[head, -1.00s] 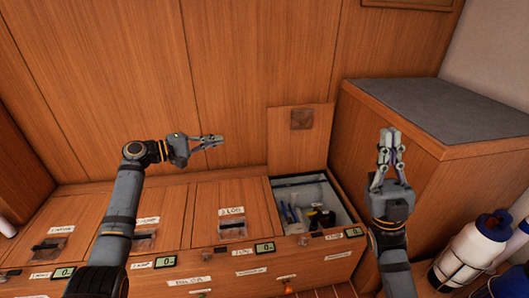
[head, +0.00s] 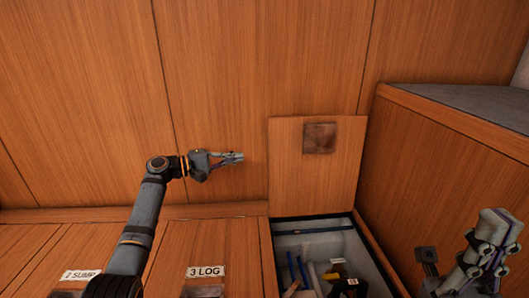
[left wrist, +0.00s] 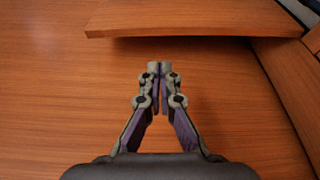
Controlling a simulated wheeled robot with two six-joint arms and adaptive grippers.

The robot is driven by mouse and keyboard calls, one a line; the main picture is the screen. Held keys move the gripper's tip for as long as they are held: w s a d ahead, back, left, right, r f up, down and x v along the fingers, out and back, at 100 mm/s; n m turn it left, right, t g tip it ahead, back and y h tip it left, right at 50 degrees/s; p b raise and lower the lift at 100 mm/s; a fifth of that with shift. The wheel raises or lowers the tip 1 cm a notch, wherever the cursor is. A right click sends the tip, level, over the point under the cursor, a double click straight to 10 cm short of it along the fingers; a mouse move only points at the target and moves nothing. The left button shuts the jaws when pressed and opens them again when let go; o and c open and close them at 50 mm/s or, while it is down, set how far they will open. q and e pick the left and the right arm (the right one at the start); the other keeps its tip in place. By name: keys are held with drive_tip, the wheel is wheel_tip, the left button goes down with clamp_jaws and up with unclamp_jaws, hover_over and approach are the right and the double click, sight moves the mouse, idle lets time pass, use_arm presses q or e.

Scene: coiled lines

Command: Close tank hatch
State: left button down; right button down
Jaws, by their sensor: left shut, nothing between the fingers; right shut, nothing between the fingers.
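The tank hatch (head: 285,165) is a wooden panel with a dark square patch. It stands raised against the back wall, behind the open tank (head: 315,226). Inside the tank lie blue, white, black and yellow items. My left gripper (head: 241,158) is shut and empty, to the left of the hatch and apart from it. In the left wrist view the left gripper (left wrist: 159,68) points toward a wooden panel edge (left wrist: 195,24), likely the raised hatch. My right gripper (head: 510,222) is shut and empty at the lower right, in front of the wooden cabinet.
Closed hatches labelled 2 SUMP (head: 82,275) and 3 LOG (head: 206,272) lie left of the open tank. A wooden cabinet with a grey top (head: 460,105) stands to the right. The wall (head: 90,100) above the left hatches is bare.

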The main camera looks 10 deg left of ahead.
use_arm(q)
drive_tip(key=b+x, duration=0.4)
drive_tip(key=x, duration=0.5)
drive_tip(key=shift+d, duration=0.35)
drive_tip(key=shift+w, duration=0.1)
